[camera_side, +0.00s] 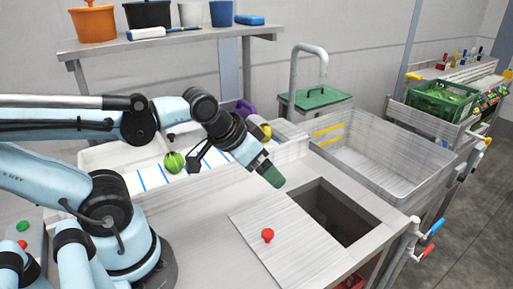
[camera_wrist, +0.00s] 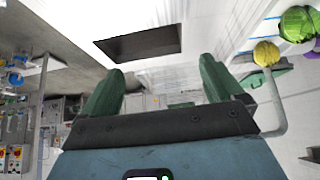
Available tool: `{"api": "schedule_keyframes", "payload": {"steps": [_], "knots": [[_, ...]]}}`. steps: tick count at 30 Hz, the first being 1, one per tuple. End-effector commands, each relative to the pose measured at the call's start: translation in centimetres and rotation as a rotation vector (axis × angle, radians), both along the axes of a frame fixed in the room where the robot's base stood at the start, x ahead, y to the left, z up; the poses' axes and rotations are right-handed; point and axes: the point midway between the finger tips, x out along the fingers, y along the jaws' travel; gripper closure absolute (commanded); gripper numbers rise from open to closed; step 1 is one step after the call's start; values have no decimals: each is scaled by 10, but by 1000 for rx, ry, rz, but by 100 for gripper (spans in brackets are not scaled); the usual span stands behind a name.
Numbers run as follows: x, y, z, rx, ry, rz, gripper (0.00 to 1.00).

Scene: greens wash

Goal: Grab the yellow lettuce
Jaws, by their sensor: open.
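The yellow lettuce (camera_side: 266,131) shows as a small round yellow shape at the right end of the white divided tray, partly hidden behind my wrist. In the wrist view the yellow lettuce (camera_wrist: 266,53) is at the right, outside the fingers. My gripper (camera_side: 270,176) points down over the counter, left of the dark square opening and in front of the tray. In the wrist view its two green fingers (camera_wrist: 160,75) are spread apart with nothing between them.
A green striped vegetable (camera_side: 174,162) and a purple one (camera_side: 244,108) are in the tray (camera_side: 152,178). A square opening (camera_side: 325,212) and a panel with a red knob (camera_side: 267,235) are in the counter. A tap (camera_side: 294,75) and an empty basin (camera_side: 375,150) stand behind.

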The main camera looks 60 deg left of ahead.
Motion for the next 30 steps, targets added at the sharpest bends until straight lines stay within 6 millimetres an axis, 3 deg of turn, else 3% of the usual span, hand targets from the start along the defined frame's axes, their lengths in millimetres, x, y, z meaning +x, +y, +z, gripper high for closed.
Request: {"api": "schedule_keyframes", "payload": {"steps": [11,16,25,30], "knots": [[0,0,0,0,0,0,6],[0,0,0,0,0,0,25],[1,1,1,-11,5,13,25],[14,11,9,-132,58,153,25]]}}
